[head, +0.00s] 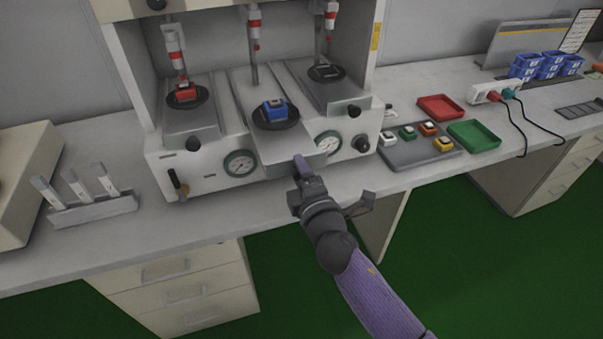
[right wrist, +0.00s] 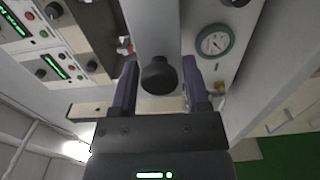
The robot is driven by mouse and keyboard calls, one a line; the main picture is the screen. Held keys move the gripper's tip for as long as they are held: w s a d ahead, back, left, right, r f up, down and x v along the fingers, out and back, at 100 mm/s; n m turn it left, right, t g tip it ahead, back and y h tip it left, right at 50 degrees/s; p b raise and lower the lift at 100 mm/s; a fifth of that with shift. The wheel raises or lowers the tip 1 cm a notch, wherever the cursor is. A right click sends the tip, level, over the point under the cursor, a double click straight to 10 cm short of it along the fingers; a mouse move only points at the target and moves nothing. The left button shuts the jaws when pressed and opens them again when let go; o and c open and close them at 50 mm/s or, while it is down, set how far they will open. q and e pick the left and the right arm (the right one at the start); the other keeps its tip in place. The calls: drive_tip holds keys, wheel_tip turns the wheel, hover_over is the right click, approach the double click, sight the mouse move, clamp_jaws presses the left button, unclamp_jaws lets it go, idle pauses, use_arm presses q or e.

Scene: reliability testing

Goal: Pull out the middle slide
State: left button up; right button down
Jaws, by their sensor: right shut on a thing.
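The testing machine (head: 196,163) stands on the bench with three slides. The middle slide (head: 290,147) juts out past the machine's front face, farther than the left slide (head: 190,122) and the right slide (head: 338,95). A blue block (head: 274,109) sits on its black round plate. My right gripper (head: 302,165) is at the front end of the middle slide. In the right wrist view, its two fingers (right wrist: 160,88) are on either side of the slide's black knob (right wrist: 158,75), shut on it. The knob is hidden in the head view. My left gripper is not in view.
A red block (head: 186,92) sits on the left slide. A grey tray with coloured blocks (head: 408,158), a red tray (head: 441,107) and a green tray (head: 474,135) lie to the right. A holder with white sticks (head: 92,212) stands at the left. Gauges (head: 240,163) flank the middle slide.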

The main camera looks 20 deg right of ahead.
drive_tip(key=shift+c, duration=1.3)
unclamp_jaws()
drive_tip(key=shift+w, duration=0.1)
drive_tip(key=s, duration=1)
drive_tip(key=shift+d, duration=0.15)
